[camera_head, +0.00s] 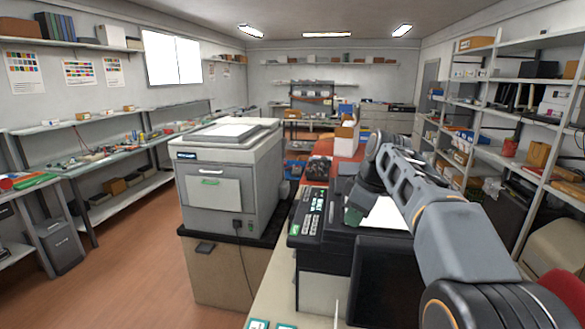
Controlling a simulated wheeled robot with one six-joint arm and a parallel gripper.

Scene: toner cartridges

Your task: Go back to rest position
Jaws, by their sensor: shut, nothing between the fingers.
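My arm comes in from the lower right corner and reaches forward over the black printer (318,262). Its end bends down, and my gripper (354,214) is small and dark just above the printer's top, beside the white sheet (388,214). The gripper is shut with nothing seen in it. I cannot tell whether it touches the printer, and the arm hides part of the printer's right side. No toner cartridge can be made out clearly.
A large grey copier (228,180) stands left of the black printer on a brown cabinet (218,272). A cluttered bench (110,152) lines the left wall and loaded shelves (520,110) the right. Open floor (140,235) lies at left. Teal-marked items (258,324) lie on the near counter.

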